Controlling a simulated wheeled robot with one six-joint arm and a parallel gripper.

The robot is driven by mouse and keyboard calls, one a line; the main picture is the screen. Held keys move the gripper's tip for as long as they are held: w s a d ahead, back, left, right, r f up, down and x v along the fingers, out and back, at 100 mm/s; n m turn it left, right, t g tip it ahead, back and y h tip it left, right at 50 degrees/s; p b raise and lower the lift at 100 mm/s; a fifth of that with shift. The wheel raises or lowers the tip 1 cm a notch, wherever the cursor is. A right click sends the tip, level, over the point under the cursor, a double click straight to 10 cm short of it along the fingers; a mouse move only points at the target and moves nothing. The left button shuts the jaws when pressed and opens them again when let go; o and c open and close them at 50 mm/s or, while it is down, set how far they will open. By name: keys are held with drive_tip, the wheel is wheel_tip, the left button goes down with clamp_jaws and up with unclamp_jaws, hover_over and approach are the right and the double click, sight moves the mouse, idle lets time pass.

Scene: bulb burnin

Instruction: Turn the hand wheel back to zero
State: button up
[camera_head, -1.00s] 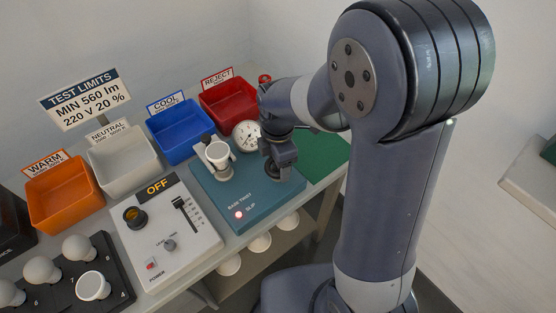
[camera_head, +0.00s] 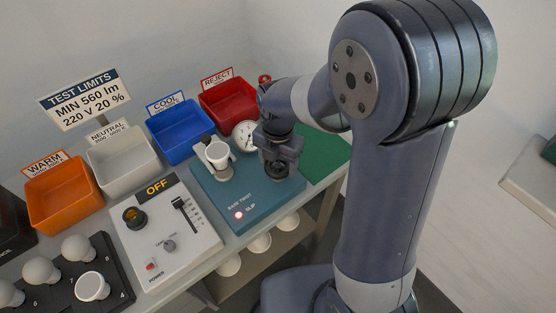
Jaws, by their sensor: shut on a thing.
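The dark hand wheel (camera_head: 279,171) sits on the right part of the teal base tester (camera_head: 232,207). My gripper (camera_head: 279,160) points down over the wheel and is shut on it. The fingers and my wrist hide part of the wheel. A round white dial gauge (camera_head: 244,135) stands behind and left of the wheel, partly covered by my wrist; its reading is too small to tell.
A white cup-shaped part (camera_head: 217,154) stands in the tester's holder, left of my gripper. The red reject bin (camera_head: 228,104) and blue bin (camera_head: 180,140) are behind. A control box (camera_head: 165,234) reading OFF is at left. A green mat (camera_head: 326,155) lies clear at right.

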sight(278, 164)
idle(0.4)
drive_tip(key=o, duration=1)
drive_tip(key=shift+r, duration=0.1)
wheel_tip(278, 164, up, 11)
drive_tip(key=shift+f, duration=0.2)
wheel_tip(278, 164, down, 11)
drive_tip(key=shift+r, duration=0.1)
idle(0.3)
idle(0.4)
